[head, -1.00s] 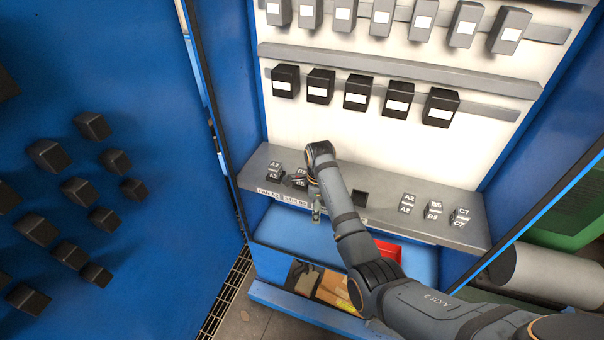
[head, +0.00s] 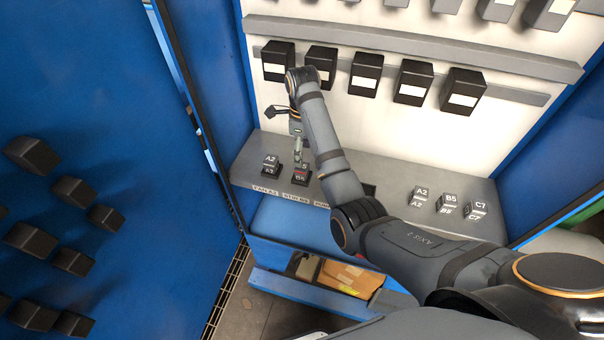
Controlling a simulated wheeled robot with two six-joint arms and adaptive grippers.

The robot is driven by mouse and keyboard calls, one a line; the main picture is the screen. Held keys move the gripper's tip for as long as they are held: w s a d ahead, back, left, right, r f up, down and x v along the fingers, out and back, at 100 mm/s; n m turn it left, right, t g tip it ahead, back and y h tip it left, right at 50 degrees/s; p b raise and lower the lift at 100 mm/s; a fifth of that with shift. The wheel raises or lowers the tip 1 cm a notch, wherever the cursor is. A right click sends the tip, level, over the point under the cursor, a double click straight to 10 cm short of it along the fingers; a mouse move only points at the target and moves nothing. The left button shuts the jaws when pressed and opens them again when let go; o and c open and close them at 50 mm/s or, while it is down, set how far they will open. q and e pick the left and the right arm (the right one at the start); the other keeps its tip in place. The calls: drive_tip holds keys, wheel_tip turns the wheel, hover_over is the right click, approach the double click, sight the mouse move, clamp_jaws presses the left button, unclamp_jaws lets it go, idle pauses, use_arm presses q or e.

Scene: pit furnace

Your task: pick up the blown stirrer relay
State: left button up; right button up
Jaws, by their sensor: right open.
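The relay marked B5 (head: 300,177) sits on the grey shelf, above the edge label that seems to read STIR B5. It shows a red patch, and its upper part is partly hidden by my gripper. My right gripper (head: 298,157) is open, pointing down at the top of this relay; I cannot tell whether it touches. The relay marked A2 (head: 270,165) stands just to its left. On the right of the shelf stand three more relays, marked A2 (head: 420,197), B5 (head: 447,204) and C7 (head: 475,210). My left gripper is out of view.
The grey shelf (head: 395,205) is bare between the two groups, except for a dark socket (head: 369,190) partly behind my arm. A row of black modules (head: 366,75) hangs above. The blue cabinet door (head: 100,110) stands left.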

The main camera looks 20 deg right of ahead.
sight(302, 169)
drive_tip(key=f, duration=0.1)
drive_tip(key=f+b, duration=0.2)
drive_tip(key=f, duration=0.1)
drive_tip(key=shift+w+f, duration=0.1)
drive_tip(key=shift+w, duration=0.2)
drive_tip(key=shift+w+f, duration=0.3)
drive_tip(key=shift+w, duration=0.2)
drive_tip(key=shift+s+f+b, duration=0.15)
drive_tip(key=shift+f+b, duration=0.5)
drive_tip(key=shift+s+f+p, duration=0.2)
drive_tip(key=shift+s+p, duration=0.15)
drive_tip(key=shift+p, duration=0.6)
wheel_tip(302, 169, down, 3)
drive_tip(key=shift+r, duration=0.1)
drive_tip(key=c, duration=1)
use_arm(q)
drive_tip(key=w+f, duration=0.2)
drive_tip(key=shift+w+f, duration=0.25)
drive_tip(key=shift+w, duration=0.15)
use_arm(e)
drive_tip(key=shift+c, duration=1.4)
